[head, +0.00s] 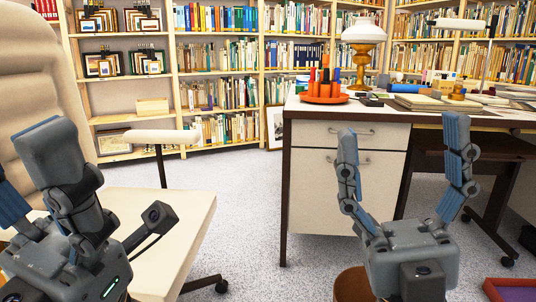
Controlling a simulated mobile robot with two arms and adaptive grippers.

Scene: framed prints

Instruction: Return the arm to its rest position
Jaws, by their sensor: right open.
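My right gripper (403,150) is at the lower right, in front of the white-drawered desk. Its two grey fingers with blue pads point up and stand wide apart, with nothing between them. The desk front shows through the gap. My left gripper (36,170) is at the lower left, in front of the cream chair. One grey finger is seen from behind, and a blue pad shows at the picture's left edge. How far apart its fingers are is hard to judge, and part of it is cut off.
The desk (345,190) carries an orange pen holder (324,98), a lamp (363,35) and papers. The cream chair (170,205) fills the left. A brown bin (352,285) stands below my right gripper. Bookshelves (215,55) line the back. Speckled floor (245,200) between chair and desk is clear.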

